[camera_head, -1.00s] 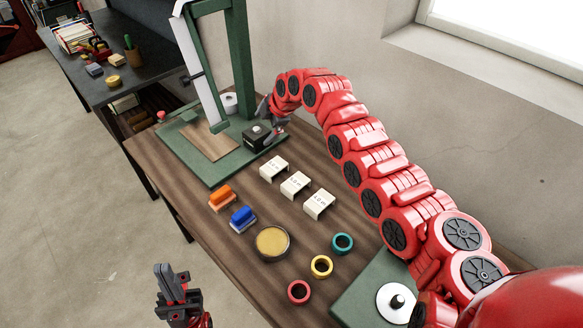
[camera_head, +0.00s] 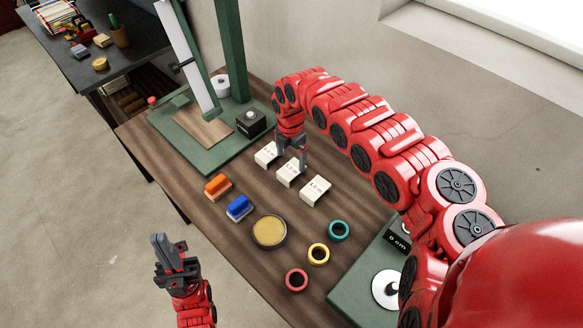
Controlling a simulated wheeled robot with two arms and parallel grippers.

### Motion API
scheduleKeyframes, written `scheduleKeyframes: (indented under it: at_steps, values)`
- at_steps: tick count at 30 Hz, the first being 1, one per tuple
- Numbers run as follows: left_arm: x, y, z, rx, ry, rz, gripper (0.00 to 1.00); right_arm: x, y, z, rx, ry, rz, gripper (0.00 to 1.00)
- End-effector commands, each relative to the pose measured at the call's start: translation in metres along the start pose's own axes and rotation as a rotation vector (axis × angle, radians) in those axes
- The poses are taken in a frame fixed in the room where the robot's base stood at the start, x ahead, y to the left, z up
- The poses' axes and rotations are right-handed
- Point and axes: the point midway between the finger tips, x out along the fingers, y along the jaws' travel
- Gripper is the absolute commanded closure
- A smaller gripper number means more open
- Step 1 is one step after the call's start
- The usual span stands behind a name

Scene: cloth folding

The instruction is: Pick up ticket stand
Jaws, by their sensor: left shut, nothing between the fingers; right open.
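Three small white stands with dark printed labels sit in a diagonal row on the wooden table: the left one (camera_head: 265,154), the middle one (camera_head: 287,175) and the right one (camera_head: 315,191). My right gripper (camera_head: 292,161) is open and points down at the middle stand, with its fingers partly hiding that stand. I cannot tell whether the fingers touch it. My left gripper (camera_head: 170,257) is shut and empty, off the table's front left edge over the floor.
A green frame (camera_head: 232,50) with a black box (camera_head: 251,123) stands at the back left. Orange (camera_head: 217,187) and blue (camera_head: 240,207) blocks, a round tin (camera_head: 269,231) and red (camera_head: 296,279), yellow (camera_head: 318,254) and teal (camera_head: 339,231) rings lie in front.

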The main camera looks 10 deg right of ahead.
Motion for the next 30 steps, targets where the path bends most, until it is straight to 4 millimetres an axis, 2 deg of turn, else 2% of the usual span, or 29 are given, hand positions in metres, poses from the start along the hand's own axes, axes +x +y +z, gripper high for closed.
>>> scheduleKeyframes:
  at_steps: [5, 10, 15, 24, 26, 30]
  values:
    - [0.006, 0.000, -0.001, 0.000, 0.000, 0.000, 1.00, 0.010, -0.001, -0.001, 0.000, 0.001, 0.001, 0.00]
    - [0.021, -0.001, -0.004, 0.000, 0.000, 0.000, 1.00, 0.036, -0.007, -0.005, 0.000, 0.005, -0.003, 0.00]
    - [0.020, -0.001, -0.003, 0.000, 0.000, 0.000, 1.00, 0.054, -0.004, -0.003, -0.001, 0.001, 0.004, 0.00]
    - [0.020, -0.001, -0.003, 0.000, 0.000, 0.000, 1.00, 0.058, -0.005, -0.002, 0.000, -0.002, 0.002, 0.00]
    - [0.020, -0.001, -0.003, 0.000, 0.000, 0.000, 1.00, 0.058, -0.005, -0.002, 0.000, -0.002, 0.002, 0.09]
    - [0.020, -0.001, -0.003, 0.000, 0.000, 0.000, 1.00, 0.058, -0.005, -0.002, 0.000, -0.001, 0.002, 0.34]
